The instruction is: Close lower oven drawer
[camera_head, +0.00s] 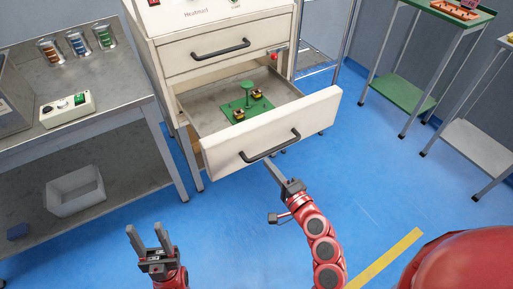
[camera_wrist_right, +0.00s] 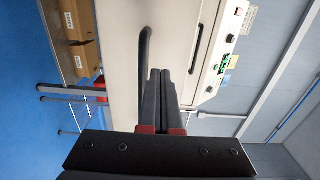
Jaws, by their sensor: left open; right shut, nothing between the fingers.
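The lower oven drawer (camera_head: 225,154) is pulled out of the white oven cabinet (camera_head: 163,25). Its white front has a black bar handle (camera_head: 270,146). Inside lies a green plate (camera_head: 246,106) with a green post and small yellow-and-dark parts. My right gripper (camera_head: 268,163) is shut and empty, its fingertips just in front of the drawer front, close below the handle; I cannot tell whether they touch. In the right wrist view its fingers (camera_wrist_right: 160,95) point toward a white front with a black bar handle (camera_wrist_right: 144,58). My left gripper (camera_head: 147,232) is open and empty above the floor at lower left.
The upper drawer (camera_head: 235,42) is shut. A grey workbench (camera_head: 115,92) stands left of the oven, with a white bin (camera_head: 75,190) on its lower shelf. Green-topped shelving (camera_head: 405,92) stands at the right. The blue floor (camera_head: 375,170) right of the drawer is clear.

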